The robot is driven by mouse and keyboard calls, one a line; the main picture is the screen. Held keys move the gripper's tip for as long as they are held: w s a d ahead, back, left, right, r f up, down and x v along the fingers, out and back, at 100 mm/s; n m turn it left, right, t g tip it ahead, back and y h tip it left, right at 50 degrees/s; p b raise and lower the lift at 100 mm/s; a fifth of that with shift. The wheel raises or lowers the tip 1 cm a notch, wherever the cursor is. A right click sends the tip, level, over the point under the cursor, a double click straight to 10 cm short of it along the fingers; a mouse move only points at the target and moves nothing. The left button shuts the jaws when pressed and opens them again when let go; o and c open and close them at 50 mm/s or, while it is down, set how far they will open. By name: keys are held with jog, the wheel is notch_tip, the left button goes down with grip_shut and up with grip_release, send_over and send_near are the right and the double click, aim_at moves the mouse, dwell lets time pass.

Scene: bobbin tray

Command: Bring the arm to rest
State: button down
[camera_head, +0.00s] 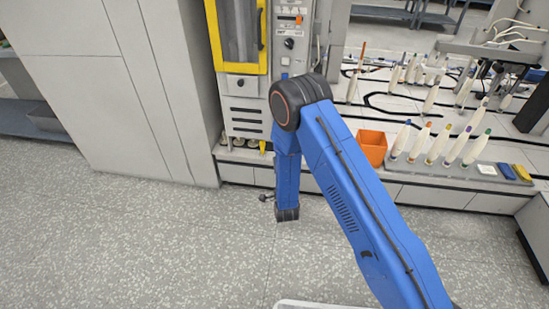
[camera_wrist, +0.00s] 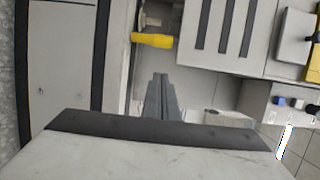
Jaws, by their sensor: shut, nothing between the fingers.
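My blue arm (camera_head: 350,190) reaches up and forward from the lower right of the head view. It bends at a dark elbow joint (camera_head: 287,103), and a shorter blue link hangs down from there over the floor. My gripper (camera_wrist: 160,85) shows in the wrist view, with its two grey fingers closed together and nothing held. I cannot make out the gripper's fingers in the head view.
A machine with a yellow-framed door (camera_head: 263,40) stands behind the elbow. Right of it, an orange bin (camera_head: 372,147) and several cream bobbins with coloured tips stand on a bench. A yellow part (camera_wrist: 153,41) shows beyond the fingers. Speckled floor (camera_head: 150,240) is clear at left.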

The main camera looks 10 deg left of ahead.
jog(key=shift+v, duration=1.35)
jog(key=w+d+r+n+g+h, duration=0.15)
jog(key=d+r, duration=0.25)
jog(key=r, duration=0.4)
jog(key=w+d+r+n+g, duration=0.1)
jog(key=w+d+r+g, duration=0.2)
jog(key=r, duration=0.5)
jog(key=s+d+r+n+g, duration=0.2)
jog(key=s+d+r+n, duration=0.3)
jog(key=d+r, duration=0.75)
jog(key=s+d+r+n+g+h, duration=0.1)
jog(key=s+d, duration=0.5)
jog(key=s, duration=0.8)
jog(key=s+d+r+n+g+h, duration=0.1)
jog(key=s+d+r+n+g, duration=0.2)
jog(key=s+d, duration=0.4)
jog(key=s+d+r+n+g+h, duration=0.1)
jog(key=s+d+r, duration=0.5)
jog(key=s, duration=1.5)
jog(key=shift+d+n+g, duration=0.2)
jog(key=shift+n+g, duration=0.35)
jog(key=shift+n, duration=0.6)
jog(key=shift+h, duration=0.25)
